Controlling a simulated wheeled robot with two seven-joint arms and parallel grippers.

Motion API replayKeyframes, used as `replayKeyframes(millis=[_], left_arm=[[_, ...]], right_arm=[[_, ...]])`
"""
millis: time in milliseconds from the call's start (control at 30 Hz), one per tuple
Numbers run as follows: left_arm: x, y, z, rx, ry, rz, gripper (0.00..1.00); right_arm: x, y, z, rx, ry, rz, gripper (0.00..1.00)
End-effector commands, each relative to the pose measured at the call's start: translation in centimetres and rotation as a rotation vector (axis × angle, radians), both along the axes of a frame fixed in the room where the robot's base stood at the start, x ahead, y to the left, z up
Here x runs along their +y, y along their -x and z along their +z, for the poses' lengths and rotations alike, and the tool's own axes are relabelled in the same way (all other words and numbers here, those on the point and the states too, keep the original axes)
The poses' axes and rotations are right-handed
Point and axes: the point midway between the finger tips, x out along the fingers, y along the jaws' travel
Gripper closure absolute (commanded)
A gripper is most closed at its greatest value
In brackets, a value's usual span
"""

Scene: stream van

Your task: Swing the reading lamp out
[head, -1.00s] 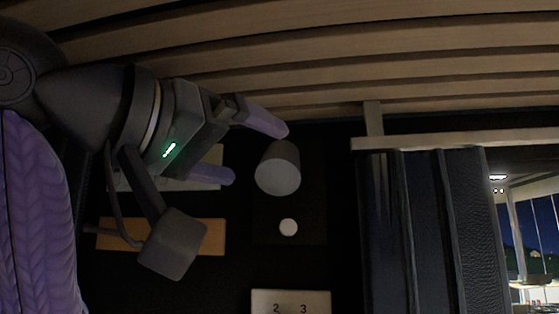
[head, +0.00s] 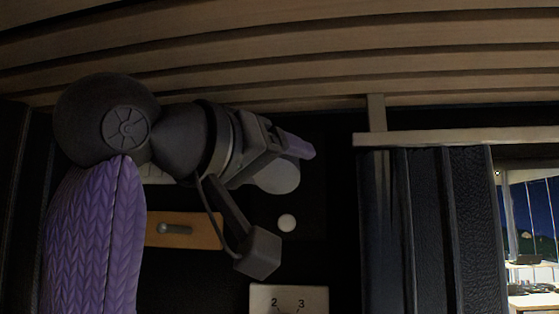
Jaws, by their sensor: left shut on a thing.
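The reading lamp (head: 280,180) is a short grey cylinder on the dark wall panel, in the middle of the head view. My left gripper (head: 294,151) reaches in from the left and is shut on the lamp. One purple finger shows along the lamp's upper side. The other finger is hidden behind the gripper body, and the gripper covers the lamp's upper left part. My right gripper is not in view.
A wooden plate with a grey latch (head: 175,229) is at lower left, and a pale numbered plate (head: 289,298) is at the bottom. A dark pleated curtain (head: 425,230) hangs at right beside a window.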

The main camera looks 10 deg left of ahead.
Motion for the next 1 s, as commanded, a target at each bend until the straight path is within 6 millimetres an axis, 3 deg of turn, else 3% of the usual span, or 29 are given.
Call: replayKeyframes(millis=[100, 300, 567, 600, 733, 1000], left_arm=[[0.0, 0.0, 0.2, 0.014, 0.0, -0.001, 0.93], [0.0, 0.2, 0.9, 0.23, 0.0, 0.0, 0.93], [0.0, 0.3, 0.5, 0.248, 0.001, 0.001, 0.93], [0.0, 0.3, 0.5, 0.248, 0.001, 0.001, 0.3], [0.0, 0.3, 0.5, 0.248, 0.001, 0.001, 0.02], [0.0, 0.3, 0.5, 0.248, 0.0, 0.0, 0.0]], right_arm=[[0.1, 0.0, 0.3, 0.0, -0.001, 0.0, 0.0], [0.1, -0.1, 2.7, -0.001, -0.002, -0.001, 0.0], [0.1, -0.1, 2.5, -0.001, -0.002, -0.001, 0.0], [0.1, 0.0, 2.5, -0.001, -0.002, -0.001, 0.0], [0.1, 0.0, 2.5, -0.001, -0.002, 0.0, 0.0], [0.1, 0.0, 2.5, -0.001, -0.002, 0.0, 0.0]])
